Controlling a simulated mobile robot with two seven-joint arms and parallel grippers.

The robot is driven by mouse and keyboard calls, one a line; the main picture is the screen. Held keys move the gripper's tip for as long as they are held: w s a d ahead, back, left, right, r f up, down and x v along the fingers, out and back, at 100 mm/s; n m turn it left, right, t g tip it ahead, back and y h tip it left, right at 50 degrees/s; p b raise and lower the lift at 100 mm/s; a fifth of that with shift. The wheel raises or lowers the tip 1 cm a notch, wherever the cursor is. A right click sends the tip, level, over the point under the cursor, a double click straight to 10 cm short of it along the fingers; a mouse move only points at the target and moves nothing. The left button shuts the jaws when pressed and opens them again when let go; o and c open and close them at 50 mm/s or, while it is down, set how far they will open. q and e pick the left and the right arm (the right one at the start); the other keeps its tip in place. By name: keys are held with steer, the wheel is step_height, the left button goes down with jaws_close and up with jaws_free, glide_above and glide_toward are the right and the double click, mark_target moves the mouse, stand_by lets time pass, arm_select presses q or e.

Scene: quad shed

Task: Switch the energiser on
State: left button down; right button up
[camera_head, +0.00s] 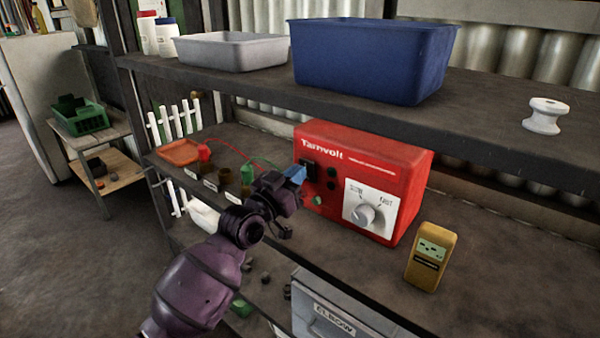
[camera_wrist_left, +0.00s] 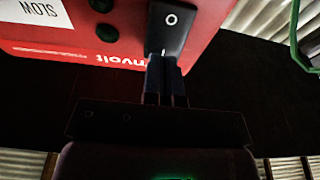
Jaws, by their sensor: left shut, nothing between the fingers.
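The energiser (camera_head: 395,167) is a red box lettered "Tarnvolt" on the middle shelf. A black rocker switch (camera_head: 311,172) is at the left of its front face. In the left wrist view the switch (camera_wrist_left: 172,28) shows upside down, with an O mark and an I mark. My left gripper (camera_head: 300,174) is shut and empty, right in front of the switch. In the wrist view its fingertips (camera_wrist_left: 165,62) overlap the I end of the switch. I cannot tell whether they touch it or which way the rocker is tilted. My right gripper is out of view.
A white SLOW/FAST dial (camera_head: 364,214) and dark round terminals are on the same face. A yellow meter (camera_head: 429,257) stands to the right. Red and green leads run left of the box. The upper shelf carries a blue bin (camera_head: 372,60) and a grey tray (camera_head: 229,51).

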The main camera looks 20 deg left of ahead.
arm_select(q)
steer(key=shift+w+d+r, duration=0.15)
steer(key=shift+w+d, duration=0.05)
steer(key=shift+w, duration=0.4)
